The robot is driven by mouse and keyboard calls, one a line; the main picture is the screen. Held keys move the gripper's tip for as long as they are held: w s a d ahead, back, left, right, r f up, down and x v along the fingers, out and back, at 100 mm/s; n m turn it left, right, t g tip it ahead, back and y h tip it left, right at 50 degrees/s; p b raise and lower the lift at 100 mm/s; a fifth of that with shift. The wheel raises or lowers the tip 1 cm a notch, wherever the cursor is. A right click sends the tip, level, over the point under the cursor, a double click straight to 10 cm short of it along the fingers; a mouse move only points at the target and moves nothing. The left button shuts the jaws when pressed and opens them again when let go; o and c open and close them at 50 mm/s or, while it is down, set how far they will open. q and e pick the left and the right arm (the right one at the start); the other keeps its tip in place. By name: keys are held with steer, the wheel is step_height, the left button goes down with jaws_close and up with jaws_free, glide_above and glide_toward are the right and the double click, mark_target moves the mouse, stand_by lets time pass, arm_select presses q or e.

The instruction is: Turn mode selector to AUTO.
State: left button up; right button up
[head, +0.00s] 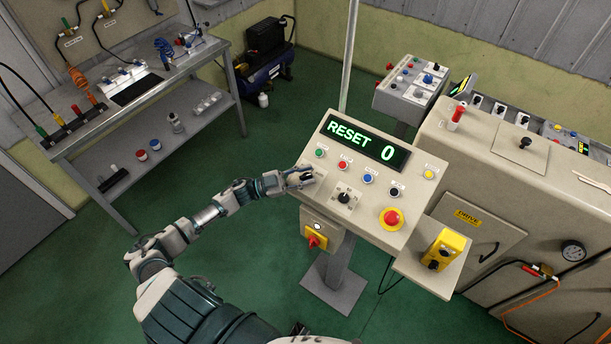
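The beige control console (368,225) stands on a pedestal right of centre, and its display (363,143) reads "RESET 0" in green. My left gripper (306,178) is over the left edge of the console's sloping panel, below the green button (320,153). Its fingers cover that part of the panel, and any selector knob there is hidden. I cannot tell whether the fingers are around a knob or how far apart they are. No control marked AUTO is readable. My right gripper is not in view.
The panel carries a row of coloured buttons (368,179) and a red emergency stop (391,218). A red rotary switch (316,241) is on the console's front. A yellow box (445,249) sits on the right side shelf. A workbench (150,85) stands at left, with open green floor between.

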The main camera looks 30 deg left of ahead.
arm_select(q)
steer(key=shift+a, duration=0.1)
steer(key=shift+s+a+f, duration=0.1)
steer(key=shift+a+f, duration=0.05)
steer(key=v, duration=1.1)
steer(key=shift+s+a, duration=0.15)
steer(key=shift+a, duration=0.1)
steer(key=shift+f, duration=0.15)
